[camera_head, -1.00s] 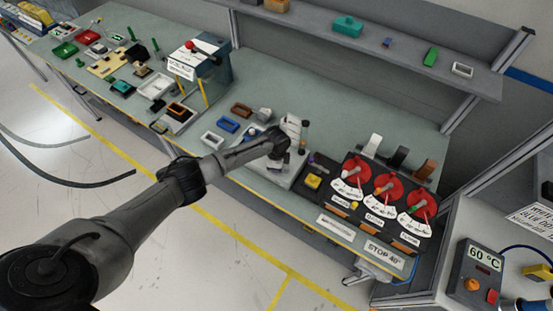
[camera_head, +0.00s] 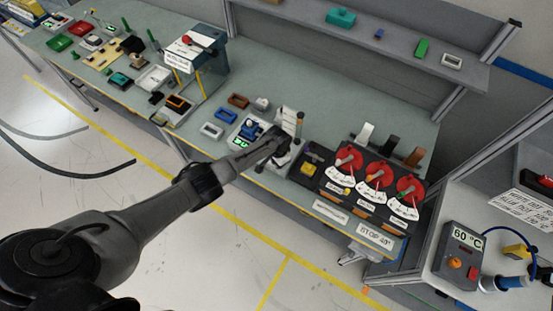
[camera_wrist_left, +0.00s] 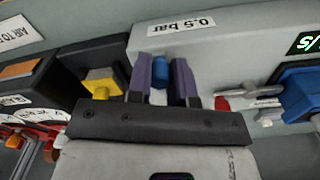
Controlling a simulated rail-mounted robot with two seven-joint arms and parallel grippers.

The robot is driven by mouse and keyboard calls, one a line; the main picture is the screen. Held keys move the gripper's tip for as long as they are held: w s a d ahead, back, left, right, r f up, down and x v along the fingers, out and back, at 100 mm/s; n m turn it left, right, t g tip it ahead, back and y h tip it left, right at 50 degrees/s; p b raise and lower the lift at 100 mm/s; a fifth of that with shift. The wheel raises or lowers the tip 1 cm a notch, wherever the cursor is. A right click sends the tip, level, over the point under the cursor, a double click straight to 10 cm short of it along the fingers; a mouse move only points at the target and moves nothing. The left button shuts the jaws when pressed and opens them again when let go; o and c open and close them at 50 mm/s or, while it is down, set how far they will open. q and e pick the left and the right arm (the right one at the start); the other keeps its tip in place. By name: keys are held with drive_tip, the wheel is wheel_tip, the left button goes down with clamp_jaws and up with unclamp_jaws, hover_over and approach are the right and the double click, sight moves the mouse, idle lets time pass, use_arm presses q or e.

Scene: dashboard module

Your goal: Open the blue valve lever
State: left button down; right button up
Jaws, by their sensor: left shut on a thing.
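In the left wrist view, a small blue piece (camera_wrist_left: 159,70), which looks like the blue valve lever, sits between the two purple fingers of my left gripper (camera_wrist_left: 161,82). The fingers are closed on it, in front of a light grey panel labelled "0.5 bar" (camera_wrist_left: 185,25). Most of the lever is hidden by the fingers and the gripper body. In the head view, my left gripper (camera_head: 284,142) is at the pale upright device (camera_head: 291,120) near the table's front edge, and the lever itself is hidden there. My right gripper is not in view.
Right of the gripper stand a yellow block (camera_head: 309,169) and a black panel with three red dials (camera_head: 378,175). Left of it is a blue part (camera_head: 250,130) beside a green display. A control box reads "60 °C" (camera_head: 466,237). The table behind has free room.

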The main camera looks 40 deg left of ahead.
use_arm(q)
drive_tip(key=shift+d+n, duration=0.2)
drive_tip(key=shift+n, duration=0.1)
idle(0.4)
drive_tip(key=c, duration=1)
unclamp_jaws()
drive_tip(key=shift+r+p, duration=0.3)
drive_tip(key=shift+r, duration=6.65)
